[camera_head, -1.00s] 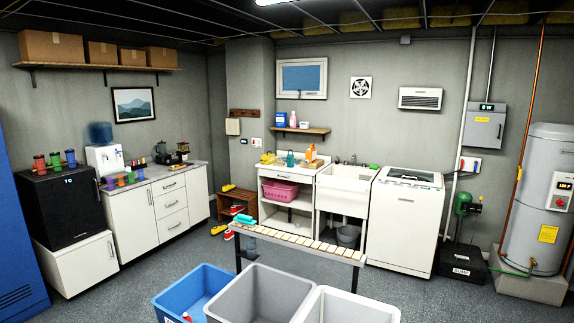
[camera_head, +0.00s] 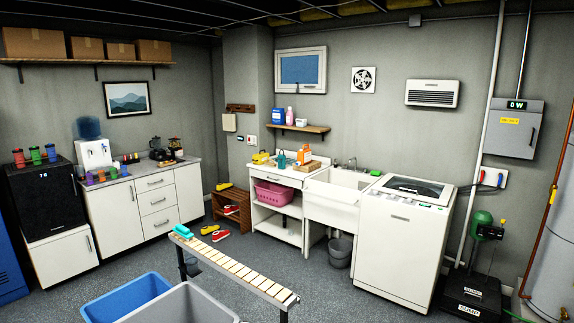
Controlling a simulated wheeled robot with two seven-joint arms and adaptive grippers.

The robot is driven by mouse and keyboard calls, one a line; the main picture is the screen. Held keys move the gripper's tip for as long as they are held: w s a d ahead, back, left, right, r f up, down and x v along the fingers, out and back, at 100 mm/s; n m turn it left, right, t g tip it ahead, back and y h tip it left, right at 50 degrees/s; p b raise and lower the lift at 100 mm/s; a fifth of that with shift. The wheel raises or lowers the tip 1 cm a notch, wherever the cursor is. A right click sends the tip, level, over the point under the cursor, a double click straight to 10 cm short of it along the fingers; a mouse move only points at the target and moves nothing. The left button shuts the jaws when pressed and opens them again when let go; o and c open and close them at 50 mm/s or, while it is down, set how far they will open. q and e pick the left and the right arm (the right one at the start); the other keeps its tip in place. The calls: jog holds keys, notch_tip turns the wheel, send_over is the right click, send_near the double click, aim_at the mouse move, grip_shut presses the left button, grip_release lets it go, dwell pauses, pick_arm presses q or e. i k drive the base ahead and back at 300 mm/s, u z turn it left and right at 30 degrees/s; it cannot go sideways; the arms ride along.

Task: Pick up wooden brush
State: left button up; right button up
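I cannot make out the wooden brush for sure. A brown, wooden-looking item (camera_head: 308,166) lies on the white counter (camera_head: 281,174) left of the sink, too small to tell what it is. Near it on that counter stand a teal bottle (camera_head: 281,160), an orange bottle (camera_head: 304,154) and a yellow item (camera_head: 261,158). A small green item (camera_head: 376,172) lies by the sink's right edge. Neither of my grippers is in view.
A slatted bench (camera_head: 236,268) with a teal roll on its left end stands ahead. Blue (camera_head: 124,298) and grey (camera_head: 180,303) bins stand in front of it. The white sink (camera_head: 334,190) and washer (camera_head: 400,240) stand behind, with open floor between bench and washer.

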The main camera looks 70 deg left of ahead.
aim_at(273, 164)
jog(key=i, duration=1)
jog(key=u, duration=1.3)
jog(key=i, duration=3.2)
jog(key=u, duration=2.1)
jog(key=i, duration=4.9)
jog(key=u, duration=0.05)
